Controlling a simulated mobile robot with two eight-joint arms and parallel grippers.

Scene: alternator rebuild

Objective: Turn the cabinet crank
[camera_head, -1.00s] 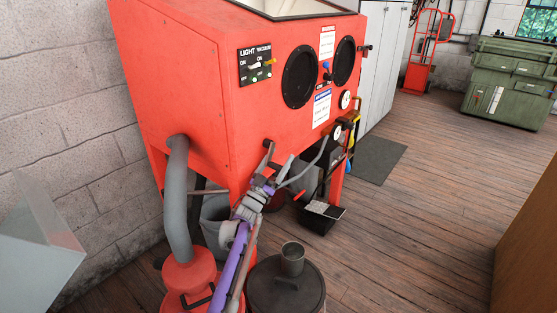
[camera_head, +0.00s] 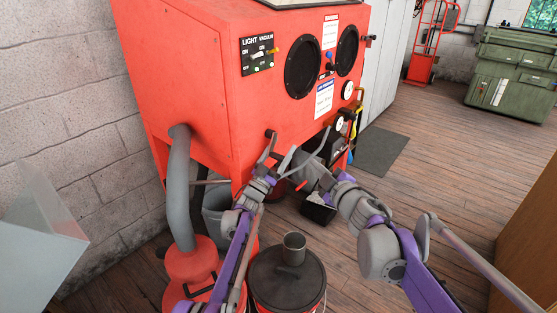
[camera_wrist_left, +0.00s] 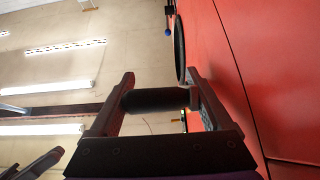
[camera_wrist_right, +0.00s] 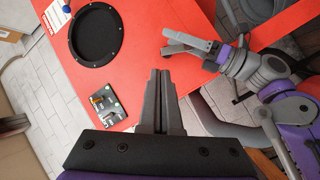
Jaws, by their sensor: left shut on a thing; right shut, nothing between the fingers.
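The red cabinet (camera_head: 230,100) stands ahead. In the left wrist view a dark cylindrical handle (camera_wrist_left: 160,100), which looks like the crank's grip, lies crosswise between the fingers of my left gripper (camera_wrist_left: 158,98), which is shut on it. In the head view my left gripper (camera_head: 272,155) is low at the cabinet's front; the crank's arm cannot be made out. My right gripper (camera_wrist_right: 163,85) is shut and empty, its fingertips pointing toward the cabinet. In the head view it is just right of my left gripper, which also shows in the right wrist view (camera_wrist_right: 195,43).
A light and vacuum switch panel (camera_head: 257,54) and round black glove ports (camera_head: 302,66) are on the cabinet's front. A thick grey hose (camera_head: 178,190) runs down at the left. A dark lidded bucket (camera_head: 285,280) stands below my grippers.

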